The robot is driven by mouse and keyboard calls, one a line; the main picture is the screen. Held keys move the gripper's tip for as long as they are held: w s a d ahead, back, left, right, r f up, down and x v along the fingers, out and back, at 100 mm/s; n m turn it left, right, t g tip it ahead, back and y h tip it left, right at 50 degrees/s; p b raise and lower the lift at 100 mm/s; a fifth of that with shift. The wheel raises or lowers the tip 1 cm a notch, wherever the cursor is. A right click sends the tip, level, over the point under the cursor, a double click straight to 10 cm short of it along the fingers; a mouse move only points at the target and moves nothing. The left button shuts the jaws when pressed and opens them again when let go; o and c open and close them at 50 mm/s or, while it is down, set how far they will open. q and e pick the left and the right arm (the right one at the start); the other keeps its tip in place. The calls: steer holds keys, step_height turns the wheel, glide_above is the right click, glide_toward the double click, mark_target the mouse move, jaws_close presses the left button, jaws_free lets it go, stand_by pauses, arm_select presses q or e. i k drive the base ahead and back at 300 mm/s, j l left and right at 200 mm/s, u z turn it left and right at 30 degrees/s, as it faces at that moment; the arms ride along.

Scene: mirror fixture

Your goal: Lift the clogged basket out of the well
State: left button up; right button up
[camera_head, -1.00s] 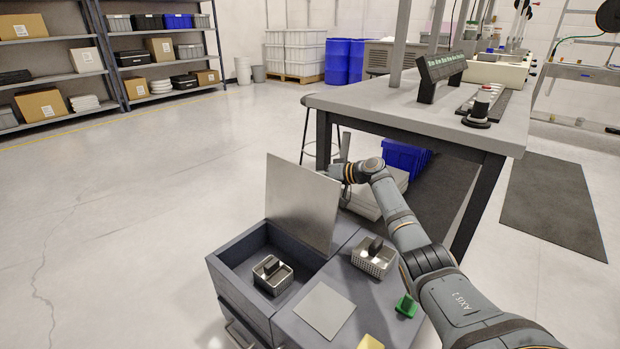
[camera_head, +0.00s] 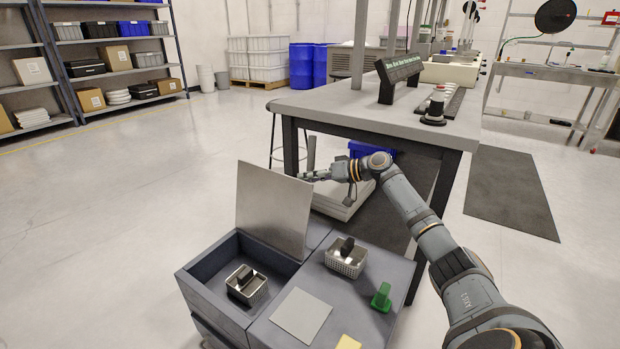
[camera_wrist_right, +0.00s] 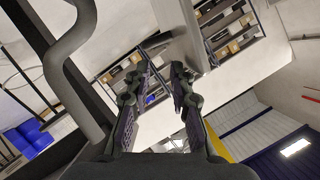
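The clogged basket (camera_head: 247,287), a small metal basket with a dark block in it, sits inside the open well (camera_head: 205,270) of the grey cabinet. The well's flat metal lid (camera_head: 272,205) stands up at the back, tilted. My right gripper (camera_head: 308,176) is by the lid's upper right corner, above and behind the well, away from the basket. In the right wrist view its two fingers (camera_wrist_right: 157,82) are apart with nothing between them. I cannot tell whether it touches the lid. My left gripper is out of view.
A second basket (camera_head: 345,260) with a dark block stands on the cabinet top, right of the well. A flat grey plate (camera_head: 301,316), a green object (camera_head: 381,298) and a yellow piece (camera_head: 348,343) lie nearby. A workbench (camera_head: 340,108) stands behind.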

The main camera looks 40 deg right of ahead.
mark_target(247, 285)
steer(key=k+l, duration=0.25)
steer(key=k, duration=0.2)
steer(key=k+l, duration=0.25)
steer(key=k, duration=0.25)
